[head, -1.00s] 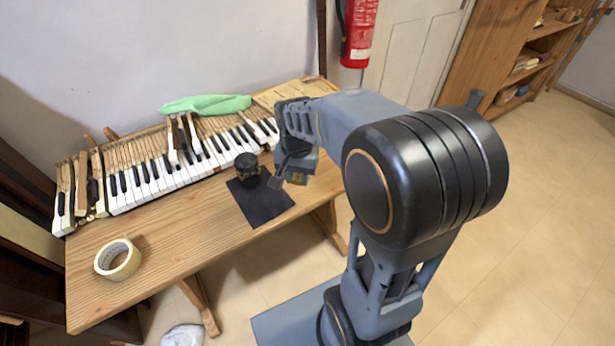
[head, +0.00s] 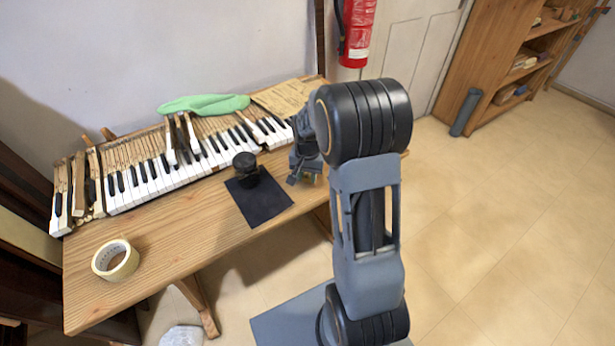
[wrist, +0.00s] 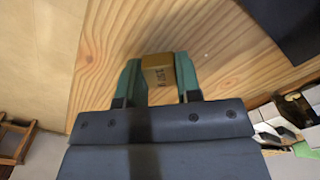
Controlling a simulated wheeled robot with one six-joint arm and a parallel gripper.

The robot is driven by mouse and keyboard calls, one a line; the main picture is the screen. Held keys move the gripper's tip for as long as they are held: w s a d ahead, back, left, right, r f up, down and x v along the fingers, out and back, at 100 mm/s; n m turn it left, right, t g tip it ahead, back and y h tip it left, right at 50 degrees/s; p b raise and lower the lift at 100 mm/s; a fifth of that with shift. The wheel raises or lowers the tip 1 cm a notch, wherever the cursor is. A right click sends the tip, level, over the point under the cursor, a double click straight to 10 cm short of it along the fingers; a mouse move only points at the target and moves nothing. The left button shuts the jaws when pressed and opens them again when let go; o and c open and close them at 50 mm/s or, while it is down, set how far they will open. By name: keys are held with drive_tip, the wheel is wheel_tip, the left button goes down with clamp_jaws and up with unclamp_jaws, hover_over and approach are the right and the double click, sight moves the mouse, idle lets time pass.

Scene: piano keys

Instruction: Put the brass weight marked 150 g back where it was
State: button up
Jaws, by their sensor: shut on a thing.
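The brass weight (wrist: 158,72) is a small gold-brown block with dark marking on its face; the marking is too small to read surely. My gripper (wrist: 157,82), with green fingers, is shut on it, one finger on each side. The wooden table top shows behind the block in the wrist view; I cannot tell whether it touches the wood. In the head view my gripper (head: 305,176) is at the table's right part, right of the dark mat (head: 266,205). The weight is mostly hidden by my gripper there.
A black round object (head: 246,170) stands on the mat's back part. Piano keys (head: 150,170) run along the table's back, with a green cloth (head: 204,104) behind and a paper sheet (head: 282,96) at the back right. A tape roll (head: 116,260) lies front left. Bare wood lies between.

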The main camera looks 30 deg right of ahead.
sight(307, 176)
drive_tip(key=shift+f, duration=0.45)
drive_tip(key=shift+f, duration=0.15)
drive_tip(key=o, duration=1)
wheel_tip(307, 176, up, 12)
drive_tip(key=p, duration=0.1)
drive_tip(key=s+a+r+n+t, duration=0.1)
drive_tip(key=s+a+n, duration=0.1)
drive_tip(key=s, duration=0.3)
drive_tip(key=s+a+r+n+t, duration=0.1)
drive_tip(key=s+a+n, duration=0.2)
drive_tip(key=s+a, duration=0.1)
drive_tip(key=s+a+r+n+t, duration=0.1)
drive_tip(key=s+a+n, duration=0.1)
drive_tip(key=s, duration=0.5)
drive_tip(key=shift+a+n, duration=0.3)
drive_tip(key=shift+a, duration=0.45)
